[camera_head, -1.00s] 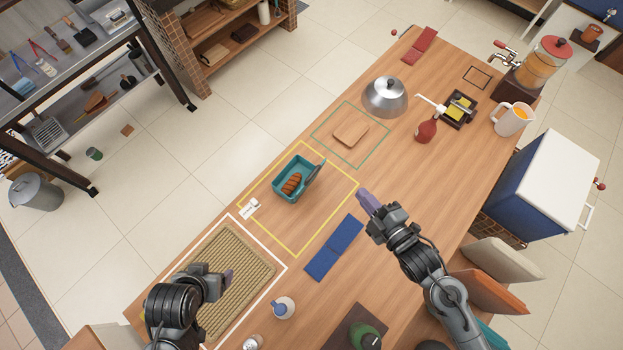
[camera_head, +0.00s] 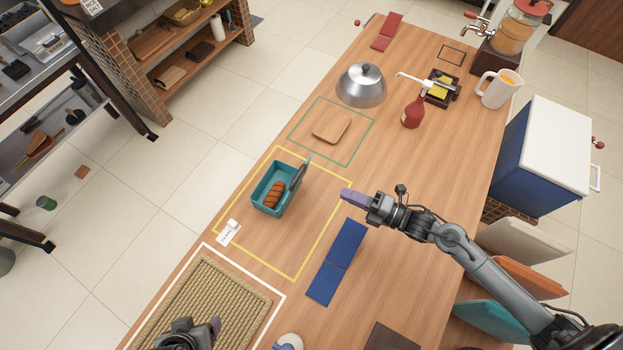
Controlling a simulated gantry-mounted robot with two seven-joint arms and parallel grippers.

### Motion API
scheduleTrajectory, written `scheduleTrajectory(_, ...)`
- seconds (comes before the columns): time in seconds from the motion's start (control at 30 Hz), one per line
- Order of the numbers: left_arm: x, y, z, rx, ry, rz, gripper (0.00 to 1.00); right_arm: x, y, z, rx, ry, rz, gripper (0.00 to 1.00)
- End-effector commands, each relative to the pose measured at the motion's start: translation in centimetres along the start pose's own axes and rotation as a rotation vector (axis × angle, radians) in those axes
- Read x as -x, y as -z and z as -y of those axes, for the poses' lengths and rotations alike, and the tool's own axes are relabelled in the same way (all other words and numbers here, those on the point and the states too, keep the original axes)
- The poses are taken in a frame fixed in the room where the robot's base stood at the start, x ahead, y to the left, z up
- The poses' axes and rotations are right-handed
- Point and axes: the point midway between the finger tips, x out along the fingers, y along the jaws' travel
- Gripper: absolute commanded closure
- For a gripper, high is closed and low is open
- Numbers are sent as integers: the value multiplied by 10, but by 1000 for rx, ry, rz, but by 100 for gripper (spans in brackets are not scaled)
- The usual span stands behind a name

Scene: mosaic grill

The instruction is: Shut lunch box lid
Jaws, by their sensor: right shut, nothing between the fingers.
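The teal lunch box (camera_head: 258,199) sits open inside the yellow outline on the wooden table. A brown sausage-like food item (camera_head: 273,195) lies in it. Its lid (camera_head: 298,175) stands up at the box's right side, seen nearly edge-on. My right gripper (camera_head: 346,194) is shut and empty, to the right of the lid and apart from it, near the yellow outline's right edge. My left gripper (camera_head: 214,326) is at the bottom over the woven mat, partly cut off; its fingers do not show clearly enough to tell open from shut.
A blue folded cloth (camera_head: 337,262) lies below my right gripper. A wooden board (camera_head: 331,126) and a metal dome (camera_head: 362,86) are farther back, with a red bottle (camera_head: 413,112) to their right. Table between box and cloth is clear.

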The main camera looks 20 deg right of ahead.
Motion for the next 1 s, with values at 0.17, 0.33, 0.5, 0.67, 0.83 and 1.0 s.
scheduleTrajectory(0.17,3,1,0,1,-1,0,26,-34,0,-3,-1,-6,1,100)
scheduleTrajectory(0.33,5,2,0,2,-2,0,26,-66,-1,-2,-1,-4,2,100)
scheduleTrajectory(0.5,8,2,0,3,-2,0,26,-91,0,-2,-1,-3,1,100)
scheduleTrajectory(0.67,9,3,0,3,-2,1,26,-107,0,-1,-1,-1,1,100)
scheduleTrajectory(0.83,9,3,0,2,-2,1,26,-115,1,0,-1,-1,0,100)
scheduleTrajectory(1.0,9,3,0,2,-2,2,26,-116,1,0,-1,0,0,100)
